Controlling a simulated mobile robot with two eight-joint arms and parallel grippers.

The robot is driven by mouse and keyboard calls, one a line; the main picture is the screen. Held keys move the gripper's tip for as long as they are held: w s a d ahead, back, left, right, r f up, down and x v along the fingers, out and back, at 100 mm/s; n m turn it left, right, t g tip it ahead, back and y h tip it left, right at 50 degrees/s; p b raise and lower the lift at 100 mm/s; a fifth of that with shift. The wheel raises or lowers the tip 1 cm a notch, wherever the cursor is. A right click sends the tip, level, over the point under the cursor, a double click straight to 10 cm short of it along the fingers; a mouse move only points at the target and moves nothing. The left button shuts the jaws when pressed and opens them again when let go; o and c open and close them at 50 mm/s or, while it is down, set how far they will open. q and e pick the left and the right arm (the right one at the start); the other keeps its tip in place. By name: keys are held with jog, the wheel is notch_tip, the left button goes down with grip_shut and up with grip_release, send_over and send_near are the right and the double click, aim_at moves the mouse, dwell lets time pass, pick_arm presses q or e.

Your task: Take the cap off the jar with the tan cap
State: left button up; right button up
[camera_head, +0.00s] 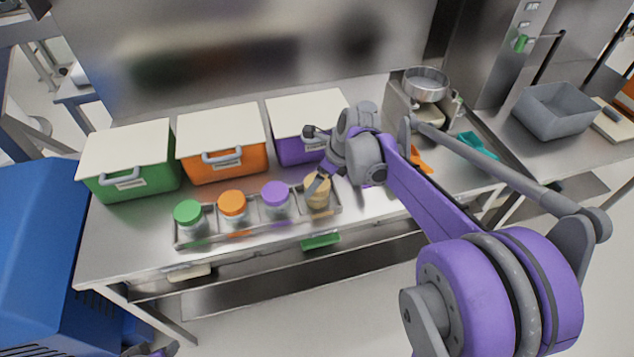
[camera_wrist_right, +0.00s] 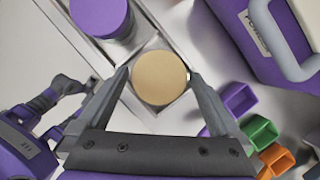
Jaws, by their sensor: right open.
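The jar with the tan cap (camera_head: 317,188) stands in the rightmost compartment of a metal tray (camera_head: 258,238). My right gripper (camera_head: 315,185) is open at this jar, its fingers reaching down around the cap. In the right wrist view the round tan cap (camera_wrist_right: 160,78) lies between the open fingertips of the right gripper (camera_wrist_right: 160,75), one on each side. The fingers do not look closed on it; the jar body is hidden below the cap. A small dark and purple part of mine shows at the head view's bottom left; its jaws cannot be made out.
Jars with green (camera_head: 188,213), orange (camera_head: 232,204) and purple (camera_head: 275,195) caps stand left in the tray. Behind are lidded green (camera_head: 130,185), orange (camera_head: 238,165) and purple (camera_head: 290,151) bins. A scale with a metal bowl (camera_head: 426,84) and coloured scoops (camera_head: 478,145) are to the right.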

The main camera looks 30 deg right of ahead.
jog(key=c, duration=1.1)
